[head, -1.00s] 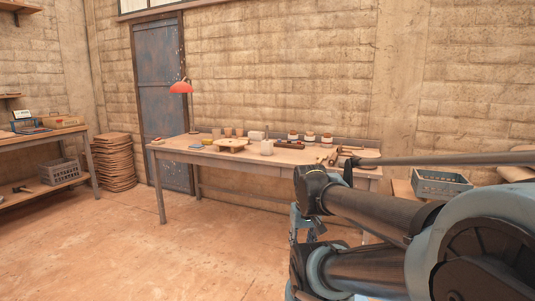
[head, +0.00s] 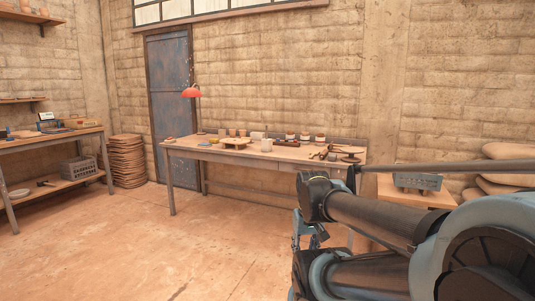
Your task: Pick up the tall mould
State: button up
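The long worktable (head: 215,153) stands against the block wall with several small items on it. A pale, upright, pot-like piece (head: 266,145) stands near the middle of the tabletop. A pale block (head: 257,136) stands behind it. I cannot tell which of the pieces is the tall mould at this size. My arm fills the lower right of the head view. My gripper (head: 311,238) shows partly beside the arm, below and in front of the table. It is well apart from the tabletop items, and its fingers are too hidden to read.
A blue door (head: 171,95) is behind. Stacked brown sheets (head: 127,161) and a left bench (head: 50,138) stand at left. A grey crate (head: 418,182) sits at right. The floor (head: 150,240) in front is clear.

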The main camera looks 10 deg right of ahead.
aim_at(266, 145)
jog(key=z, duration=0.1)
jog(key=k, duration=0.2)
jog(key=u, duration=0.65)
jog(key=i, duration=2.55)
jog(key=z, duration=1.25)
jog(key=i, duration=0.6)
jog(key=z, duration=0.2)
